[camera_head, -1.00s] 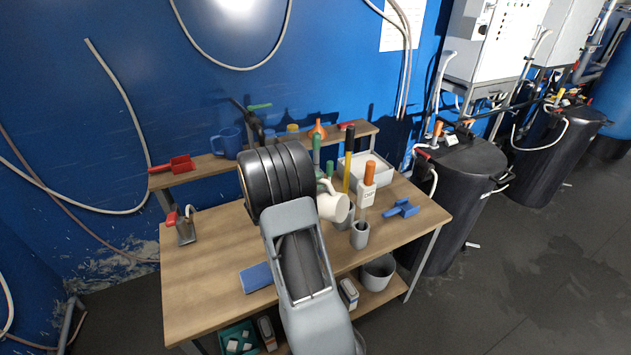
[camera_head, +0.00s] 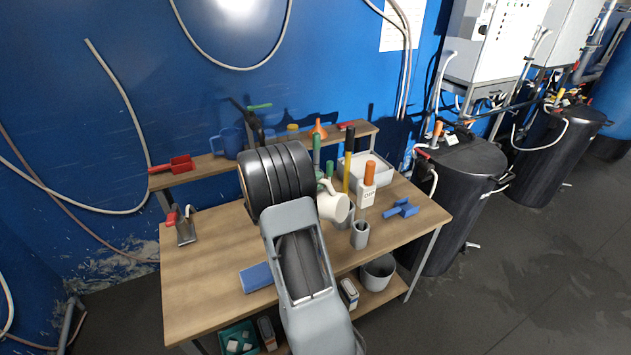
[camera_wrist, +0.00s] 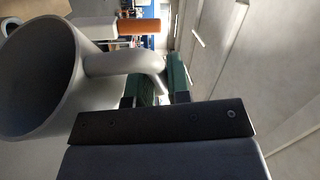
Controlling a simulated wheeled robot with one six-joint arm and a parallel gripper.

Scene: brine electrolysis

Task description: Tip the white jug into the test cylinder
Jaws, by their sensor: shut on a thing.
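The white jug (camera_head: 331,206) is held above the right part of the wooden table, tilted with its mouth towards the right. In the wrist view the jug (camera_wrist: 88,92) fills the left side, and I look into its dark inside. My gripper (camera_wrist: 160,88) is shut on the jug's handle; in the head view my own arm hides most of it. A grey cylinder (camera_head: 360,238), which looks like the test cylinder, stands upright just right of the jug. I cannot see liquid leaving the jug.
A blue clamp-like item (camera_head: 402,209) lies right of the cylinder. A white tray (camera_head: 388,172) and tall tools stand behind. A raised shelf (camera_head: 205,168) holds a blue jug (camera_head: 230,143) and a red scoop (camera_head: 172,165). The table's left part is mostly clear.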

